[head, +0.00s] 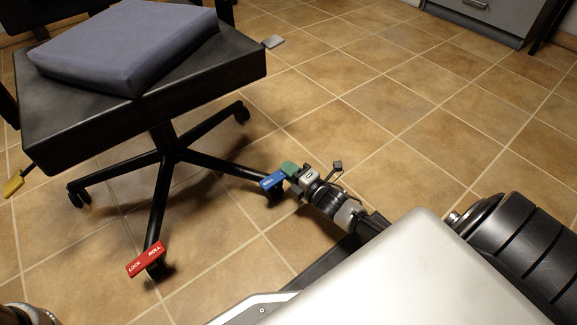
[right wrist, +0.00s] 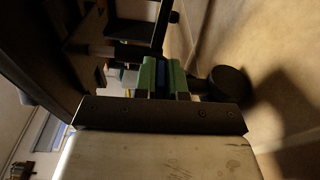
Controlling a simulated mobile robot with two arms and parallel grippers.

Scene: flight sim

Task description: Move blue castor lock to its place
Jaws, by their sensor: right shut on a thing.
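The blue castor lock (head: 271,180) is a small blue pedal with white lettering, at the castor on the end of the chair's right leg. My right gripper (head: 288,171) reaches it from the right and is shut on it. In the right wrist view the blue lock (right wrist: 162,78) shows as a narrow strip between the green finger pads (right wrist: 148,76). The round dark castor wheel (right wrist: 230,82) is just right of the fingers there. The fingers hide part of the lock. My left gripper is not in view.
The black office chair (head: 205,93) carries a blue-grey cushion (head: 125,42). A red pedal marked LOCK and ROLL (head: 146,259) is on its front castor. A yellow lever (head: 13,184) and a grey tab (head: 273,41) stick out. Tiled floor (head: 420,150) is clear at right, before a grey cabinet (head: 480,12).

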